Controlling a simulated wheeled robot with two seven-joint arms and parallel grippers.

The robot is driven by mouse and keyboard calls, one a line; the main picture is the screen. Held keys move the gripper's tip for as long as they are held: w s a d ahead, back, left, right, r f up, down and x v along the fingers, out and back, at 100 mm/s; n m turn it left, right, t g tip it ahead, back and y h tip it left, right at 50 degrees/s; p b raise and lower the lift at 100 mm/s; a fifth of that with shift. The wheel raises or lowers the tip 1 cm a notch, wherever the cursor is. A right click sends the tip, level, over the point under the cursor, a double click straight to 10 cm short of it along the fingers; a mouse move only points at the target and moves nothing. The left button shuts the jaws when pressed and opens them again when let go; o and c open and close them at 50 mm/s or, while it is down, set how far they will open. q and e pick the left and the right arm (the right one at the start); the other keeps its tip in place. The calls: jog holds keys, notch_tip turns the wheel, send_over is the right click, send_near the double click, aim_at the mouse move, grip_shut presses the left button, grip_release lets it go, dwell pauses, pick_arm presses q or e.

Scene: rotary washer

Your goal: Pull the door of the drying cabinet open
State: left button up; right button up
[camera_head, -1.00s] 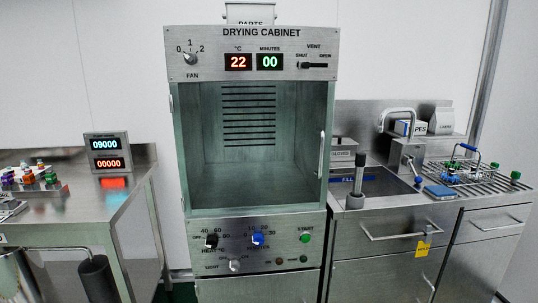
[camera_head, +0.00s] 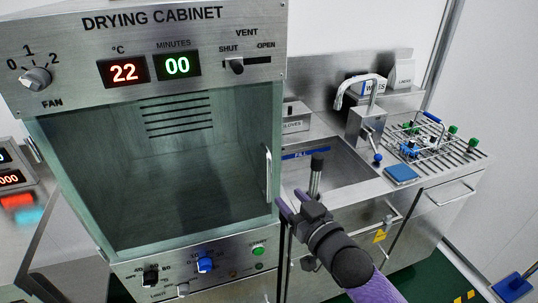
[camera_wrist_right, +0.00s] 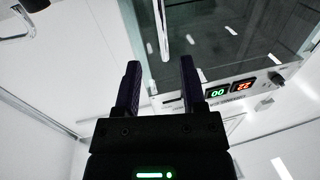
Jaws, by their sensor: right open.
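The drying cabinet (camera_head: 150,20) fills the left and middle of the head view. Its glass door (camera_head: 150,190) looks shut, with a vertical metal bar handle (camera_head: 268,173) at the door's right edge. My right gripper (camera_head: 291,200) is open and empty, just right of the handle's lower end. In the right wrist view the two dark fingers (camera_wrist_right: 160,67) stand apart, and the handle (camera_wrist_right: 161,30) shows beyond their tips, roughly in line with the gap. I see no contact with the handle. My left gripper is not in view.
A wire rack (camera_head: 440,140) and blue sponge (camera_head: 401,173) are farther right. A steel table (camera_head: 70,240) stands at the left.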

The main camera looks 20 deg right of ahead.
aim_at(270, 178)
jog(key=b+x, duration=0.2)
jog(key=x, duration=0.6)
jog(key=shift+a+f, duration=0.15)
jog(key=shift+w+a, duration=0.1)
jog(key=shift+w, duration=0.3)
jog(key=c, duration=0.6)
grip_shut()
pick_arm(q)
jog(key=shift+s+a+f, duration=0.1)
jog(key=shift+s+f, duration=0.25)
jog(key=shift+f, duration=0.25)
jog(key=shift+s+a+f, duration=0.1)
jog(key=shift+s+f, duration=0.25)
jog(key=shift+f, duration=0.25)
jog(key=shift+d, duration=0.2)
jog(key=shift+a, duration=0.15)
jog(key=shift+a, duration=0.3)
